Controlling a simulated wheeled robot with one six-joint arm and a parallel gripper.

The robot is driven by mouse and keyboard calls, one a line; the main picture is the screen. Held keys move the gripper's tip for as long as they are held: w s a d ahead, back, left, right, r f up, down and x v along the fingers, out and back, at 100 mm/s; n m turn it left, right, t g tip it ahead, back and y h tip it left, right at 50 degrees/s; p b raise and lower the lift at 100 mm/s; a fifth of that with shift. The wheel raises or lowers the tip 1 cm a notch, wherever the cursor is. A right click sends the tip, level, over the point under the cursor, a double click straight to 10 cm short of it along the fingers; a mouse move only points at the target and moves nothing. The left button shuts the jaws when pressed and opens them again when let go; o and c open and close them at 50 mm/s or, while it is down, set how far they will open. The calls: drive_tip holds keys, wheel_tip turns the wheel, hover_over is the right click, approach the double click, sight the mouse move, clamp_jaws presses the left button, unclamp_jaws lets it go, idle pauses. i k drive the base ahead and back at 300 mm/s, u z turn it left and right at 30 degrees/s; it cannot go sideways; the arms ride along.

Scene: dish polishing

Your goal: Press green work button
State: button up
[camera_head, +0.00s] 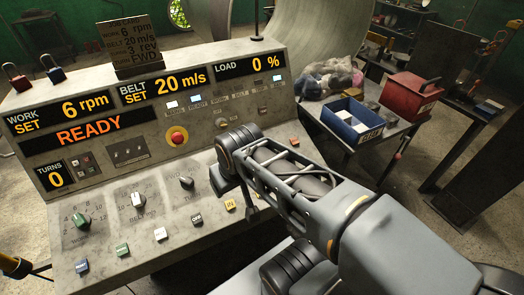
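The grey control console fills the left and middle of the head view. A small green button (122,249), its lettering too small to read surely, sits on the sloped front panel (60,247). It is between a blue button (82,265) and a white button (160,234). My arm reaches in from the lower right, and its wrist is over the panel's right part, well right of the green button. A dark end piece of my gripper (250,207) shows below the wrist near the yellow button (230,205). The fingers are mostly hidden, so their opening is unclear.
The display (80,133) reads READY, 6 rpm, 20 m/s, load 0 %, turns 0. A red stop knob (177,136), a green knob (82,221) and other knobs stand up from the console. A blue bin (352,120) and red box (410,96) are at right.

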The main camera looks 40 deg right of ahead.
sight(122, 249)
drive_tip(key=u, duration=1.25)
